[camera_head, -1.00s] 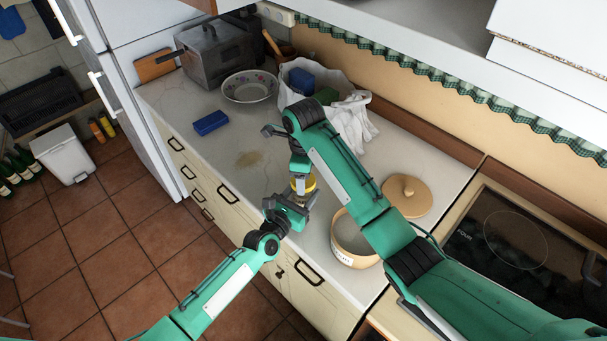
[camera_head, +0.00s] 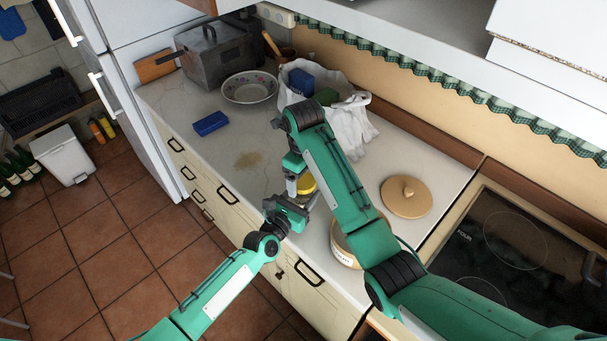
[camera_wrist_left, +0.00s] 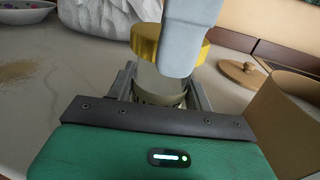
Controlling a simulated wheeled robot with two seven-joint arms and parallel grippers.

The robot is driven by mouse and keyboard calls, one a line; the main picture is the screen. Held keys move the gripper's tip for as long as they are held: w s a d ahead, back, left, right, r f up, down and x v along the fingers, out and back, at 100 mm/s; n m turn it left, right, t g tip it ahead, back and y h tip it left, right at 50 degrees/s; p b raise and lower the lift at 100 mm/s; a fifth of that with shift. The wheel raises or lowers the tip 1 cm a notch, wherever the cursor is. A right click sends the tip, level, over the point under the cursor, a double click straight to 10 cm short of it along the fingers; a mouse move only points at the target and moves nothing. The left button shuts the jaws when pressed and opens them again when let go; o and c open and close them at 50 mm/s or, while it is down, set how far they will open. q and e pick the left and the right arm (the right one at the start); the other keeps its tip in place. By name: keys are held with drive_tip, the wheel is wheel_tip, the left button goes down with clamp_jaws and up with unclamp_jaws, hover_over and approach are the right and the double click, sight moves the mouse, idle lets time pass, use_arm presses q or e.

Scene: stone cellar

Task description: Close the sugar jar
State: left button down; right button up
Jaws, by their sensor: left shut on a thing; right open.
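A small jar with a yellow lid (camera_head: 306,185) stands near the counter's front edge. My left gripper (camera_head: 293,209) is shut around its lower body. In the left wrist view the pale jar body (camera_wrist_left: 153,84) is between the left fingers, with the yellow lid (camera_wrist_left: 146,40) on top. My right gripper (camera_head: 301,184) is open at the lid; one grey finger (camera_wrist_left: 190,40) hangs in front of it. I cannot tell whether it touches the lid, or whether the lid is tight. No sugar label is readable on this jar.
A labelled beige pot (camera_head: 345,257) is partly behind my right forearm. A round wooden lid (camera_head: 406,198) lies beside it. A bowl (camera_head: 250,88), a blue block (camera_head: 210,123) and a white bag (camera_head: 352,128) stand farther back. The counter's left middle is mostly clear.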

wheel_tip(320, 180, up, 4)
drive_tip(key=shift+w+d+f, duration=0.1)
drive_tip(key=shift+f, duration=0.15)
drive_tip(key=shift+r, duration=0.45)
drive_tip(key=shift+c, duration=0.4)
